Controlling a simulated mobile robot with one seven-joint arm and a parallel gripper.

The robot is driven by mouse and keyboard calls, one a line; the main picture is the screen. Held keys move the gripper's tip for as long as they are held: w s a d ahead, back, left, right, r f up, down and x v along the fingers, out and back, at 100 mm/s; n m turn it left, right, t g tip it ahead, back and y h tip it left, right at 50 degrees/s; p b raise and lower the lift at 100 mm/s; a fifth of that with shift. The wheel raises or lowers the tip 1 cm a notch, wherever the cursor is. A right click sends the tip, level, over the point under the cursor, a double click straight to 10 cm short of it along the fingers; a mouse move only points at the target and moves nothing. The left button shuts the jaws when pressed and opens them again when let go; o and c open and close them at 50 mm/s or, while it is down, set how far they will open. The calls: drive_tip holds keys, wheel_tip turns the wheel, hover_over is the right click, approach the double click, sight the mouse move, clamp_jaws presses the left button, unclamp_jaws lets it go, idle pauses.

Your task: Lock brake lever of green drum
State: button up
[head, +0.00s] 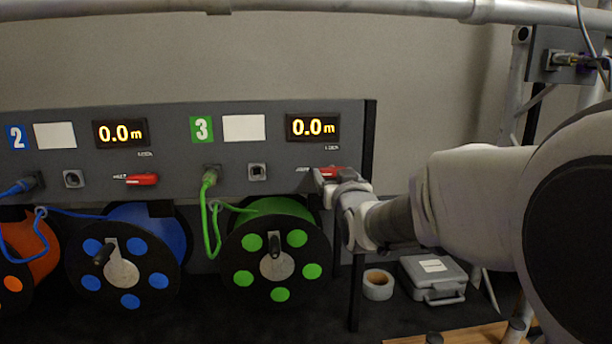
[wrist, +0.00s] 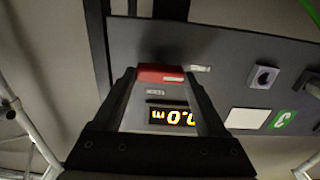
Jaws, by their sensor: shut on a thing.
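The green drum (head: 277,254) hangs under the grey panel (head: 270,185), below the green 3 label (head: 202,129). Its red brake lever (head: 333,171) is on the panel under the right display, partly hidden by my gripper (head: 324,180). In the wrist view the red lever (wrist: 160,73) lies between the fingertips of my gripper (wrist: 160,80), which is shut on it. The lever's exact angle is hard to tell. The display (head: 313,128) above it reads 0.0 m; the green cable (head: 211,215) is plugged in at the left.
Drum 2, blue (head: 127,260), has its own red lever (head: 142,180), lying about level. An orange drum (head: 22,250) is at the far left. A tape roll (head: 378,285) and a grey case (head: 433,278) lie at the lower right. Metal truss tubes (head: 400,8) frame the scene.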

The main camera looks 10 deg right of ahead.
drive_tip(key=shift+f+m+b, duration=0.1)
drive_tip(key=shift+m+b, duration=0.2)
drive_tip(key=shift+b, duration=0.15)
drive_tip(key=shift+f+m+b, duration=0.1)
drive_tip(key=shift+m+b, duration=0.8)
drive_tip(key=shift+b, duration=0.2)
drive_tip(key=m+b, duration=0.5)
drive_tip(key=m, duration=0.1)
drive_tip(key=m+b, duration=0.2)
drive_tip(key=m, duration=0.1)
drive_tip(key=m+b, duration=0.1)
drive_tip(key=m, duration=0.2)
drive_tip(key=m+b, duration=0.2)
drive_tip(key=m, duration=0.1)
drive_tip(key=shift+d+r+b, duration=0.25)
drive_tip(key=shift+b, duration=0.1)
drive_tip(key=shift+m, duration=0.4)
drive_tip(key=o, duration=1.3)
